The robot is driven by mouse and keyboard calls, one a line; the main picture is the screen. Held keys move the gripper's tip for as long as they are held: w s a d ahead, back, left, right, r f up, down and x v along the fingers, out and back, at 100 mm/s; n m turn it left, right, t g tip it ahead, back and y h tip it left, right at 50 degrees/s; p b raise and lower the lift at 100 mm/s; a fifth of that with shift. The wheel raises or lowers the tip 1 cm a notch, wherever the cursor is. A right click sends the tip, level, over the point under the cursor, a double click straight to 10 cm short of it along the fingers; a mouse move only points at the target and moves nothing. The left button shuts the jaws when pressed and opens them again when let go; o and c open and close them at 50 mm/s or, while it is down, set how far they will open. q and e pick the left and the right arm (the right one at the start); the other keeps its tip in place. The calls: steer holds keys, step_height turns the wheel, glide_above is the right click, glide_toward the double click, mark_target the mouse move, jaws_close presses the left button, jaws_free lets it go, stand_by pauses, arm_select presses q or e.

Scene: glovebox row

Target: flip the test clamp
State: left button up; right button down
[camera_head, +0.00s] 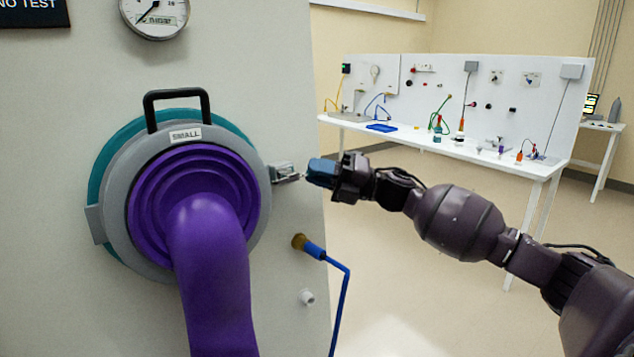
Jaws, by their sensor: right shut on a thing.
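The test clamp (284,172) is a small silver metal clamp at the right edge of the round grey port ring (116,226) marked SMALL. My right gripper (320,172) reaches in from the right, with its blue fingertips at the outer end of the clamp. It is shut on the clamp, though the fingers hide the exact contact. A purple glove sleeve (212,270) fills the port and hangs downward. My left gripper is not in view.
A black handle (176,94) tops the ring. Below the clamp, a brass fitting with a blue hose (345,295) and a white nozzle (307,297) stick out from the panel. A gauge (155,14) sits above. A white bench (440,143) stands farther back; open floor lies between.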

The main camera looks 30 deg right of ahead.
steer(key=shift+w+f+n+g+y+b, duration=0.25)
steer(key=shift+n+g+y+b, duration=0.25)
steer(key=shift+g+y, duration=0.3)
steer(key=shift+w+r, duration=0.1)
steer(key=shift+r, duration=0.05)
steer(key=shift+r+g, duration=0.1)
steer(key=shift+g, duration=0.3)
steer(key=c, duration=1.1)
jaws_free()
steer(key=v, duration=1)
steer(key=shift+s+d+b, duration=0.2)
steer(key=shift+d+b, duration=0.1)
